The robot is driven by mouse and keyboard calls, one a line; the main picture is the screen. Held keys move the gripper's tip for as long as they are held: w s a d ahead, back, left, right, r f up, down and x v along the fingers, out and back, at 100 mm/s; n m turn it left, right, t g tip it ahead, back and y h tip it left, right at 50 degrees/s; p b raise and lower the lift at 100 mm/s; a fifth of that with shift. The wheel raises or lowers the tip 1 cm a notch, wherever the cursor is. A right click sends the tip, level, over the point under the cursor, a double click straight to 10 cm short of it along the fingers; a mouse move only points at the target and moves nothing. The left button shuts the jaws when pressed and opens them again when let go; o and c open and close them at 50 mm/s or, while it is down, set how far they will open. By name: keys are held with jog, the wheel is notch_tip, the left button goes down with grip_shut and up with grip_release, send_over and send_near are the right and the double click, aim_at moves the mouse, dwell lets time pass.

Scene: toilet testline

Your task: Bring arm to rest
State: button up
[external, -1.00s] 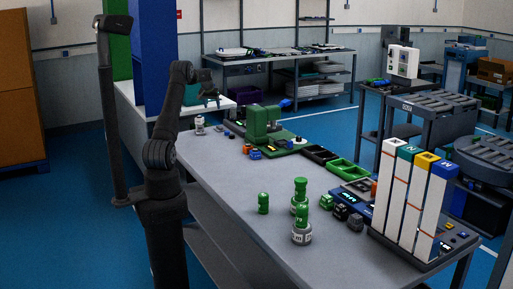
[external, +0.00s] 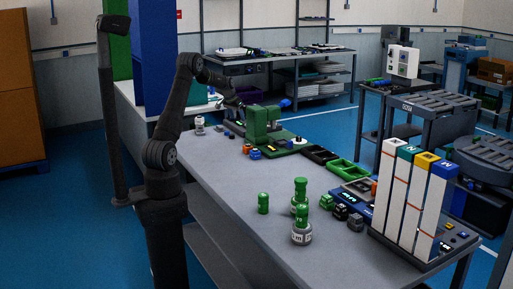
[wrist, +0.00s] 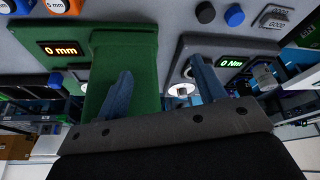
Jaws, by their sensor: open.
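My gripper (external: 240,103) is at the far end of the grey workbench (external: 236,197), above it and close behind the green press-like machine (external: 257,122) in the external view. It is small and dark there. In the wrist view my gripper (wrist: 162,85) shows two blue-grey fingers spread apart with nothing between them. A green block-shaped part (wrist: 120,60) and a grey panel reading "0 Nm" (wrist: 215,55) lie beyond the fingers. Whether the fingers touch anything cannot be told.
Green cylinders (external: 263,203) and two green-topped grey pieces (external: 301,228) stand on the near bench. Tall white holders (external: 412,200) rise at the right. Green and black trays (external: 347,172) lie mid-bench. A grey-white cylinder (external: 199,125) stands at the far left edge. The bench's near-left surface is clear.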

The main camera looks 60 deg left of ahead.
jog(key=d+f+m+h, duration=0.1)
jog(key=d+f+m, duration=0.1)
jog(key=d, duration=0.7)
jog(key=d+f+m+h, duration=0.1)
jog(key=d+f+m, duration=0.1)
jog(key=d, duration=0.6)
jog(key=a, duration=0.1)
jog(key=a+f, duration=0.1)
jog(key=a, duration=0.1)
jog(key=a+f, duration=0.1)
jog(key=a, duration=0.1)
jog(key=shift+f, duration=0.25)
jog(key=shift+a+f, duration=0.3)
jog(key=shift+a, duration=0.15)
